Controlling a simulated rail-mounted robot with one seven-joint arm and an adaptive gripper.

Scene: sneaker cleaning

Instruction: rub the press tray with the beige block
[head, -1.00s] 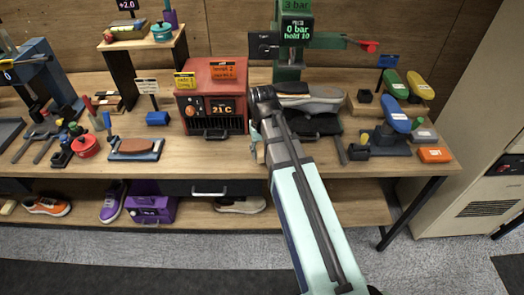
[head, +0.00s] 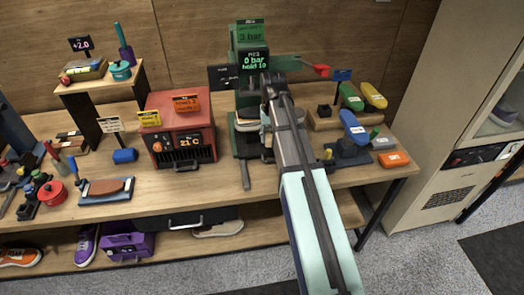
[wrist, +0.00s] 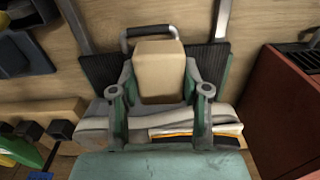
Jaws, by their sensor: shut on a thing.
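My gripper (wrist: 160,88) is shut on the beige block (wrist: 159,68), with one finger on each side of it. In the wrist view the block is over the press tray (wrist: 104,70), a dark ribbed plate with a grey handle. I cannot tell whether block and tray touch. In the head view my arm hides the gripper, the block and most of the tray; a dark part of the tray (head: 246,148) shows left of the arm. The green press (head: 250,75) stands behind it, and a grey sneaker with an orange stripe (wrist: 185,130) lies beside the block.
A red heater box (head: 180,128) stands left of the press, close to the tray. To the right are a blue shoe form (head: 353,127), green and yellow ones behind it, and an orange box (head: 393,159). A grey rail (head: 245,175) sticks out at the tray's front.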

